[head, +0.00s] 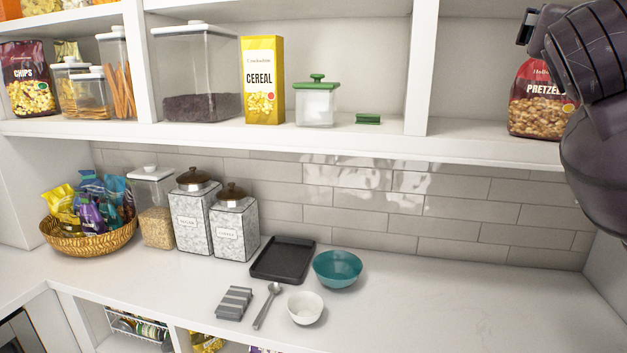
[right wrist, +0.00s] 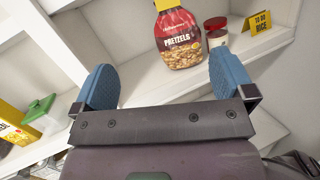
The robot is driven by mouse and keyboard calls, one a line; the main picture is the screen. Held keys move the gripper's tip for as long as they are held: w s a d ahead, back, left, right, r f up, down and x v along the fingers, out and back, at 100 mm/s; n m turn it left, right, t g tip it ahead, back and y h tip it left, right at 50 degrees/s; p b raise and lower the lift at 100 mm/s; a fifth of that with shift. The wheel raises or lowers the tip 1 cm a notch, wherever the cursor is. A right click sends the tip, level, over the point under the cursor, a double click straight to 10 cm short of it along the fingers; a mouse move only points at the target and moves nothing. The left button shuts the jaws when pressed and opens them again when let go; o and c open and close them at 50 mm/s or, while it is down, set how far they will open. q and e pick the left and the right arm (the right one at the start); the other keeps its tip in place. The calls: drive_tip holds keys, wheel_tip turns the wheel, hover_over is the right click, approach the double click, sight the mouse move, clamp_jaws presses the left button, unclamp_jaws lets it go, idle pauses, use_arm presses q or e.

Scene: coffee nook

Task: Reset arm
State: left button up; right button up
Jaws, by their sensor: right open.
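My right arm (head: 600,110) comes in at the upper right of the head view, in front of the shelf and partly over the pretzel bag (head: 540,102). In the right wrist view my right gripper (right wrist: 160,84) is open, its two blue fingers wide apart with nothing between them. The pretzel bag also shows in that view (right wrist: 178,40), standing on the shelf beyond the fingers. My left gripper is in neither view.
The shelf (head: 330,138) holds a cereal box (head: 263,80), a green-lidded jar (head: 316,102) and other containers. In the wrist view a red-lidded jar (right wrist: 216,36) stands beside the pretzels. Below, the counter (head: 450,300) holds a black tray (head: 283,262) and a teal bowl (head: 338,269); its right side is clear.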

drive_tip(key=w+a+r+m+t+y, duration=0.3)
drive_tip(key=a+r+m+t+y, duration=0.1)
drive_tip(key=m+t, duration=0.15)
drive_tip(key=w+a+f+m+t+y, duration=0.1)
drive_tip(key=w+a+f+m+y, duration=0.2)
drive_tip(key=w+f+y, duration=0.3)
drive_tip(key=w+f+m+g+y, duration=0.2)
drive_tip(key=f+m+y, duration=0.15)
drive_tip(key=f, duration=1.05)
drive_tip(key=w+f+m+g+y, duration=0.15)
drive_tip(key=f+m, duration=0.35)
drive_tip(key=f, duration=1)
drive_tip(key=s+d+f+m+g+h, duration=0.1)
drive_tip(key=s+f+m+g, duration=0.3)
drive_tip(key=f, duration=0.8)
drive_tip(key=s+d+f+m+t+h, duration=0.15)
drive_tip(key=s+f, duration=0.45)
drive_tip(key=f, duration=0.7)
drive_tip(key=s+d+f+m+g+h, duration=0.1)
drive_tip(key=s+f+m+g, duration=0.3)
drive_tip(key=s+f, duration=1.3)
drive_tip(key=s+g, duration=0.1)
drive_tip(key=s, duration=0.1)
drive_tip(key=shift+s+d, duration=0.25)
drive_tip(key=shift+s, duration=0.15)
